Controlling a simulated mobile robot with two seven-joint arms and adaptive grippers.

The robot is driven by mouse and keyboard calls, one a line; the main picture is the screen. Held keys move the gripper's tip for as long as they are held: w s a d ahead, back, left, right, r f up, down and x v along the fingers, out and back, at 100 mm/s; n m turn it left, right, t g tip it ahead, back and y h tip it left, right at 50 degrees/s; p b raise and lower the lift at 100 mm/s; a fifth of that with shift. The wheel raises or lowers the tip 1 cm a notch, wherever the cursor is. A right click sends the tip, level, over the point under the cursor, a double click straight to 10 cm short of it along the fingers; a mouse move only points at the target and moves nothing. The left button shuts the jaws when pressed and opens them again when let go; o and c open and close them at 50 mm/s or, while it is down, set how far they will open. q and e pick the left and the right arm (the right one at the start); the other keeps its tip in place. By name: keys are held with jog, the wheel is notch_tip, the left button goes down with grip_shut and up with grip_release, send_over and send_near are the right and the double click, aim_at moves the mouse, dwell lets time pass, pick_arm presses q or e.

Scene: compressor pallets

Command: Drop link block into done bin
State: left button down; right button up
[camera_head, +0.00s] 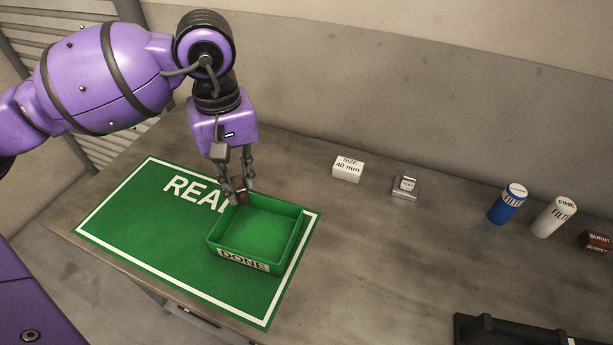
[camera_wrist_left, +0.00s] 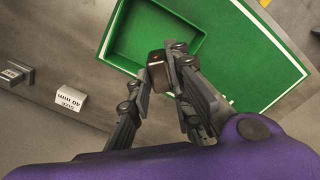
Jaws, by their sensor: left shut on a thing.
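A small dark reddish-brown block (camera_head: 243,198) is held between the fingertips of my left gripper (camera_head: 238,192), which is shut on it. The block also shows dark in the left wrist view (camera_wrist_left: 157,66), between the two fingers. I cannot read any marking on it. The green done bin (camera_head: 246,266), labelled DONE on its front wall, stands on a green mat. The gripper and block are at the bin's back left corner in the head view. I cannot tell how high the block is above the rim. The visible bin floor is empty. My right gripper is not in view.
The green mat (camera_head: 150,215) has a white border and partly hidden lettering. To the right on the grey table are a white 40 mm block (camera_head: 348,169), a small metal piece (camera_head: 405,187), a blue can (camera_head: 507,204), a white can (camera_head: 554,217) and a brown BURNT block (camera_head: 596,241).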

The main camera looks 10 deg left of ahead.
aim_at(240, 198)
pick_arm(q)
jog(key=shift+a, duration=0.15)
jog(key=shift+s+f+b, duration=0.25)
jog(key=shift+f, duration=0.25)
jog(key=shift+s+f+b, duration=0.2)
jog(key=shift+f+b, duration=0.05)
jog(key=shift+f, duration=0.25)
notch_tip(240, 198, down, 3)
jog(key=shift+w+b, duration=0.1)
jog(key=shift+b, duration=0.5)
jog(key=shift+f, duration=0.25)
jog(key=c, duration=1.7)
grip_release()
jog(key=shift+o, duration=0.8)
jog(key=shift+r, duration=0.2)
notch_tip(240, 198, up, 12)
jog(key=shift+f, duration=0.2)
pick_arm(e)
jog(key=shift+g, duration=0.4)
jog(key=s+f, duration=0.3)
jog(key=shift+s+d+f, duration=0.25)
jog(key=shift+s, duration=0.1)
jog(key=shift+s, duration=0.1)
